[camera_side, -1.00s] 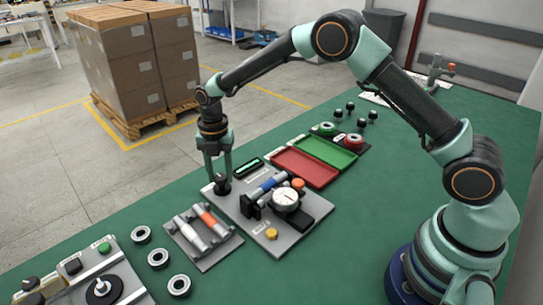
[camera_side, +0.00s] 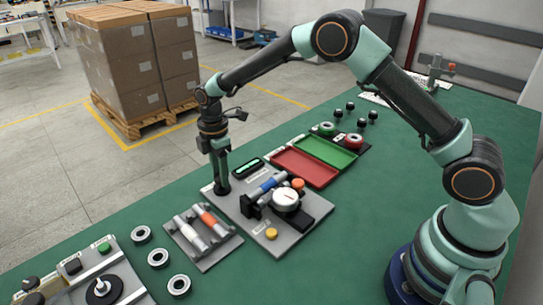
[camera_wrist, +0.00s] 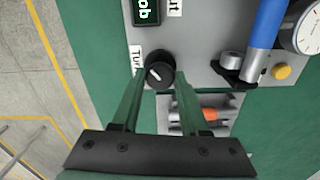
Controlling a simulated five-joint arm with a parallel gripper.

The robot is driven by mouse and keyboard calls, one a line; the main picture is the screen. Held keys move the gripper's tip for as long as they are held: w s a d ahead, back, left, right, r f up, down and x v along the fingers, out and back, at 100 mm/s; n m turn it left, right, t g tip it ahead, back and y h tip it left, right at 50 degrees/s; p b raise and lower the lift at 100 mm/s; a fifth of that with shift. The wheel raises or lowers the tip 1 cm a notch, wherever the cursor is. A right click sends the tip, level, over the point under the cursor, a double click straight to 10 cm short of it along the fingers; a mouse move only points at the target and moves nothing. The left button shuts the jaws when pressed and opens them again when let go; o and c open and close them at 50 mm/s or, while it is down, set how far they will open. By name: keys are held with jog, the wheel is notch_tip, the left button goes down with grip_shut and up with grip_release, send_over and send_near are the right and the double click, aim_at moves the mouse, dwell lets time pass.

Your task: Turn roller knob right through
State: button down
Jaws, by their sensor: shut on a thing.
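The black round roller knob (camera_wrist: 160,74) sits on the grey plate near a label that reads "Tur…", the rest being hidden. A white pointer line shows on its top, slanting in the wrist view. My gripper (camera_wrist: 160,80) has one green finger on each side of the knob and is shut on it. In the side view my gripper (camera_side: 221,178) points straight down over the knob (camera_side: 222,189) at the plate's far left corner. The fingers line up edge-on there, so only one shows clearly.
A small green-lit display (camera_side: 249,167) is beside the knob. A blue-handled fixture with a dial gauge (camera_side: 286,199) and a yellow button (camera_side: 271,234) share the plate. A tool tray (camera_side: 203,238) lies left of it. Red (camera_side: 304,167) and green trays lie to the right.

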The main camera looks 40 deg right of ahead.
jog(key=m, duration=1.3)
jog(key=shift+r+m, duration=0.1)
jog(key=shift+m, duration=0.3)
jog(key=m, duration=1.3)
jog(key=shift+m, duration=0.4)
jog(key=shift+c, duration=2.1)
grip_release()
